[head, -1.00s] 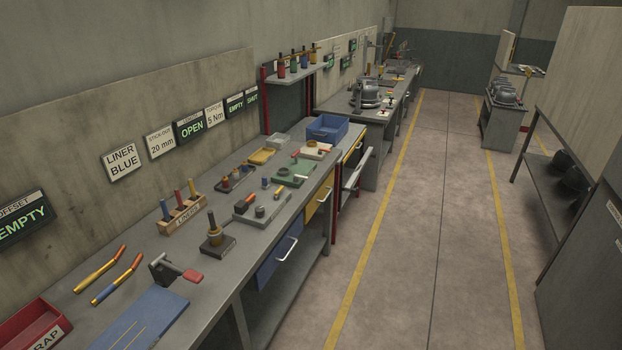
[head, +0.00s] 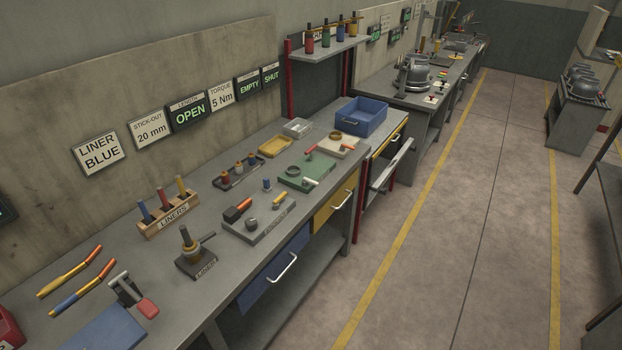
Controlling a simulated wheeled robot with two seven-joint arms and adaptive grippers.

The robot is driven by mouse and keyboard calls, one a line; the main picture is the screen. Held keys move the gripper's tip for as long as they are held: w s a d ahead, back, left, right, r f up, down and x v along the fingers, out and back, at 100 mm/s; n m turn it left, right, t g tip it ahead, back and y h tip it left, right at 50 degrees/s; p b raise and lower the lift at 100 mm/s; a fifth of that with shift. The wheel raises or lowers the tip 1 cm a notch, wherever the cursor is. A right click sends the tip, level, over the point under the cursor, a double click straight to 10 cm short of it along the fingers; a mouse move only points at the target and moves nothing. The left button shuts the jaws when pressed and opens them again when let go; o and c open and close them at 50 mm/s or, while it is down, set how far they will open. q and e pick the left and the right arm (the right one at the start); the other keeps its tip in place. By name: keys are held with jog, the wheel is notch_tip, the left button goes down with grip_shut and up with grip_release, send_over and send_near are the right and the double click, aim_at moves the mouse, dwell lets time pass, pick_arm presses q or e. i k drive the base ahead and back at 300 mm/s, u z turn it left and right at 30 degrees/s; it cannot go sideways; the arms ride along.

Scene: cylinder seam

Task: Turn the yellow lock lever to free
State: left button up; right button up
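I cannot make out a yellow lock lever for certain in the head view. A rounded grey machine (head: 412,75) stands on the far bench beyond the blue bin, with a small panel bearing red and green spots (head: 437,90) beside it. It is too small to tell whether a lever is on it. Neither of my grippers is in view.
The near bench (head: 120,250) holds a liner rack (head: 168,217), a gauge stand (head: 195,255), trays and a blue bin (head: 361,116). The floor (head: 455,220) between the yellow lines is clear.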

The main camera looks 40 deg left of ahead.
aim_at(275, 204)
jog(key=u, duration=0.25)
jog(key=i, duration=0.8)
jog(key=u, duration=1.2)
jog(key=i, duration=0.6)
jog(key=u, duration=0.55)
